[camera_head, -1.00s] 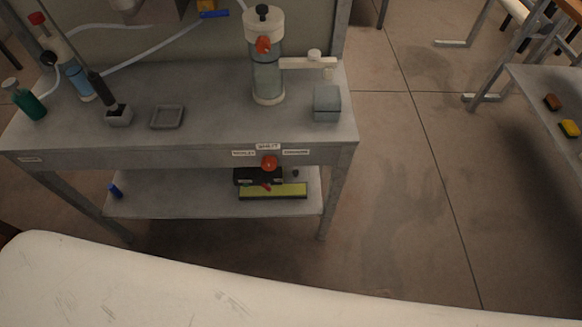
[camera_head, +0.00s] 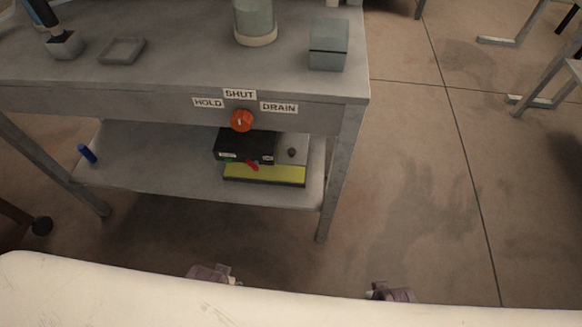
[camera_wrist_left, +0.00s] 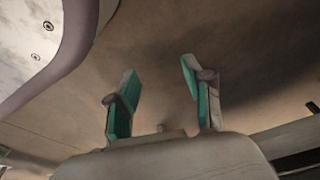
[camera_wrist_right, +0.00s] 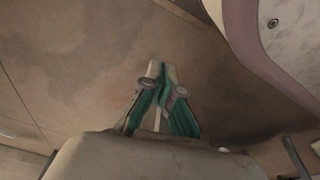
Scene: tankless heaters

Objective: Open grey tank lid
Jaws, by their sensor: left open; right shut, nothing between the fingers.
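A small grey box (camera_head: 329,44) stands on the table's top at the right end. A seam near its upper part suggests a lid, and it looks closed. I cannot tell for sure that it is the grey tank. My left gripper (camera_head: 215,274) is low in the head view, far in front of the table. In the left wrist view (camera_wrist_left: 160,76) its fingers are apart with nothing between them. My right gripper (camera_head: 390,291) is also low, farther right. In the right wrist view (camera_wrist_right: 161,74) its fingertips are together and empty.
The grey table (camera_head: 190,80) carries a glass cylinder (camera_head: 255,20) and a square tray (camera_head: 122,50). An orange knob (camera_head: 241,120) sits on its front below HOLD, SHUT and DRAIN labels. The lower shelf holds a black box (camera_head: 245,146).

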